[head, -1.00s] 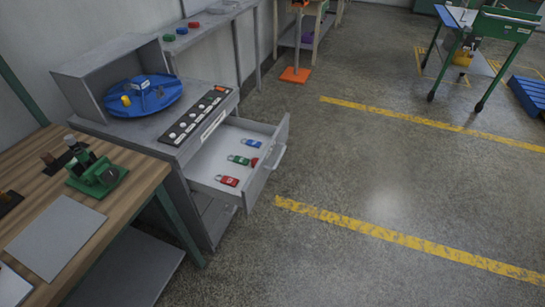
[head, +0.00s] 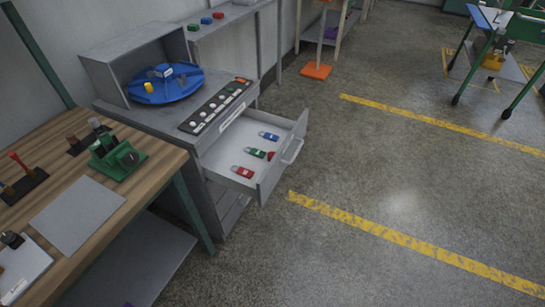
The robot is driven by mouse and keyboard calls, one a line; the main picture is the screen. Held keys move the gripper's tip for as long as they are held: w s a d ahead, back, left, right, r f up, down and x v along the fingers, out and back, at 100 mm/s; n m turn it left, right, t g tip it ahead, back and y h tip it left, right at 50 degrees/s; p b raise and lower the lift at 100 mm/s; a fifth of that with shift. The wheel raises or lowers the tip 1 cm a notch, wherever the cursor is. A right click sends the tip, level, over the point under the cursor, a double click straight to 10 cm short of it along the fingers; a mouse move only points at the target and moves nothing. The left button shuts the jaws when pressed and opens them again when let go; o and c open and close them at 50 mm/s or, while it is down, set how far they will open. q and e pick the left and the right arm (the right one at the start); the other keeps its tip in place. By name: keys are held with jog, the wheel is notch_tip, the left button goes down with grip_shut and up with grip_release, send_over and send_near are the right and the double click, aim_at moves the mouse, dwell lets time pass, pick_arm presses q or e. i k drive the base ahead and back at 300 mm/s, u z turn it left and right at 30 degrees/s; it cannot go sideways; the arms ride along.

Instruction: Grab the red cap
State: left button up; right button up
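An open grey drawer (head: 294,148) holds a red padlock-like piece (head: 243,172), a green one (head: 256,153) and a blue one (head: 268,136). A small rounded red piece (head: 271,155) lies at the right end of the green one, near the drawer front; it may be the red cap, but it is too small to tell. Neither of my grippers shows in the head view.
A wooden bench (head: 150,158) at the left carries a green device (head: 117,158), a grey plate (head: 77,212) and a red-topped tool (head: 18,160). A blue turntable (head: 165,90) stands above the drawer. The floor right of the drawer is clear.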

aim_at(270, 154)
jog(key=z, duration=1.3)
jog(key=i, duration=2)
jog(key=u, duration=3)
